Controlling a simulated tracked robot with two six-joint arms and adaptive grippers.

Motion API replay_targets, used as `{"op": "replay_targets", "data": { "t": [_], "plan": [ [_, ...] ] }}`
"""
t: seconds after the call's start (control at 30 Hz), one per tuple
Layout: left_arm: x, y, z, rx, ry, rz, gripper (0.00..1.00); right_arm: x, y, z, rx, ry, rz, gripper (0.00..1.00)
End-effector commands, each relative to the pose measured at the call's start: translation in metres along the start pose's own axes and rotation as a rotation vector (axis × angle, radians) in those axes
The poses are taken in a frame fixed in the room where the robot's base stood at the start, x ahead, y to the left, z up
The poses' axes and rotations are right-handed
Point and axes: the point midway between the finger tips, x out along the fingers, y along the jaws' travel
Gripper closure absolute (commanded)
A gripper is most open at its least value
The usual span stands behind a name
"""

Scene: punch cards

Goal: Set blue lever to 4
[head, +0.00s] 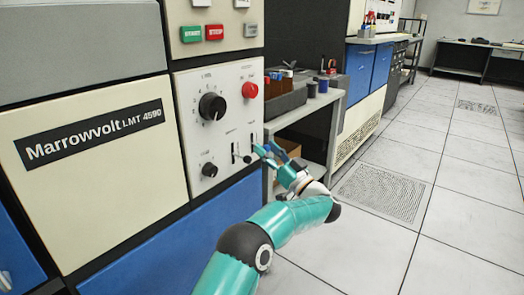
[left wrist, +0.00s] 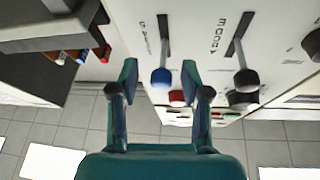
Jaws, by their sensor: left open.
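The control panel (head: 221,113) carries two slotted levers. In the left wrist view the blue lever (left wrist: 162,78) has a round blue knob at the end of its slot nearest the picture's bottom. A dark grey lever (left wrist: 246,79) stands to its right. My left gripper (head: 265,150) is open beside the lower right of the panel in the head view. In the left wrist view its fingers (left wrist: 160,73) appear on either side of the blue knob, with gaps; I cannot tell the depth between them. The scale marks are too small to read. My right gripper is out of view.
The panel also has a large black dial (head: 212,106), a red button (head: 250,90) and a small black knob (head: 209,170). A side table (head: 305,107) with bins stands close to the right of the panel. The tiled floor (head: 450,185) beyond is clear.

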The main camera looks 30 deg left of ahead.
Motion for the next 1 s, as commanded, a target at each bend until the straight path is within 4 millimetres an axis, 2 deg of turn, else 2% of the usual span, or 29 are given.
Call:
{"op": "replay_targets", "data": {
  "t": [0.13,0.4,0.47,0.7,1.0],
  "plan": [
    [0.0085,-0.0004,0.0,-0.001,0.001,-0.001,0.53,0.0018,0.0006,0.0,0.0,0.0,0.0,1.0],
    [0.0101,-0.0004,-0.0001,0.0,0.001,0.0,0.53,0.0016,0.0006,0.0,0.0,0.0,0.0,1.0],
    [0.01,-0.0005,-0.0001,0.0,0.001,0.0,0.61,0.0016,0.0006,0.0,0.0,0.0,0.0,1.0],
    [0.0098,-0.0003,0.0,0.0,0.001,0.001,1.0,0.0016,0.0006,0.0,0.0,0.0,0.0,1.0],
    [0.0093,0.0007,-0.0002,0.0,0.002,0.004,1.0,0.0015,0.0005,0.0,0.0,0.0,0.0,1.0]
  ]
}}
